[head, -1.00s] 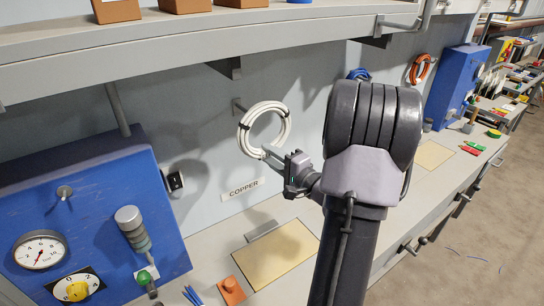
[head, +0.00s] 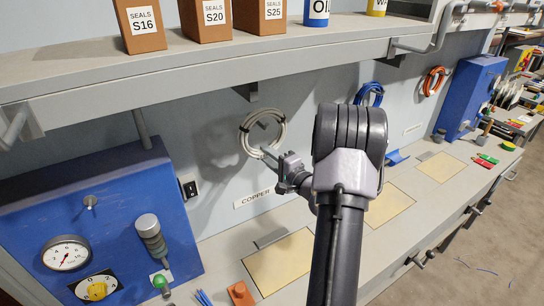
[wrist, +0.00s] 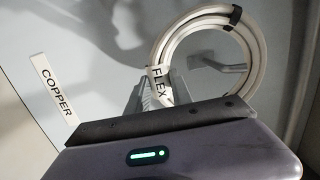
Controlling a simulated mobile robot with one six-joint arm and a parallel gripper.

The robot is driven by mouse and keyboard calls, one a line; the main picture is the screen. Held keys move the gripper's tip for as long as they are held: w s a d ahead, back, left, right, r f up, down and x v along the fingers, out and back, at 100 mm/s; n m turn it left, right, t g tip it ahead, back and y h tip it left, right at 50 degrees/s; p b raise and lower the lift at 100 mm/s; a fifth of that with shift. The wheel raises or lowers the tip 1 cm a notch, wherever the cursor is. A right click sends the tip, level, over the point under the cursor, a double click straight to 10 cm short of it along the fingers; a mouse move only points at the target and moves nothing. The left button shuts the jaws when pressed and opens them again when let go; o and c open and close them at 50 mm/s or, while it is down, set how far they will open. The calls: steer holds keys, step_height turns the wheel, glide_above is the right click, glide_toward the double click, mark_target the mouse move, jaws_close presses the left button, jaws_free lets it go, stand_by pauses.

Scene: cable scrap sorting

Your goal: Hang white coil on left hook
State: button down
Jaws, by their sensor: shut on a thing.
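The white coil (head: 244,133) is upright near the wall, above the COPPER label (head: 258,196). It has black ties and a FLEX tag (wrist: 160,84). My gripper (head: 270,154) is shut on the coil's lower edge; in the wrist view its fingers (wrist: 150,92) meet the coil beside the tag. The left hook (head: 263,125) shows grey inside the coil's ring, and in the wrist view (wrist: 225,66) it appears within the opening. The coil looks to be around the hook; whether it rests on it I cannot tell.
A shelf (head: 220,80) with boxes overhangs the wall. A blue coil (head: 371,93) and an orange coil (head: 433,80) hang further right. A blue gauge panel (head: 110,215) stands at left. Pale mats (head: 280,262) lie on the bench below.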

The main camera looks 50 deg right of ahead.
steer(key=shift+w+d+p, duration=0.25)
steer(key=shift+w+p, duration=0.15)
steer(key=shift+w, duration=0.45)
steer(key=shift+w+d+p, duration=0.25)
steer(key=shift+w+p, duration=0.1)
steer(key=shift+w, duration=0.5)
steer(key=f+b, duration=0.1)
steer(key=b, duration=0.1)
steer(key=w+f+b, duration=0.1)
steer(key=shift+d+f+b, duration=0.2)
steer(key=shift+f+b, duration=0.05)
steer(key=shift+b, duration=0.1)
steer(key=c, duration=1.1)
jaws_free()
steer(key=shift+o, duration=0.2)
steer(key=shift+s, duration=0.1)
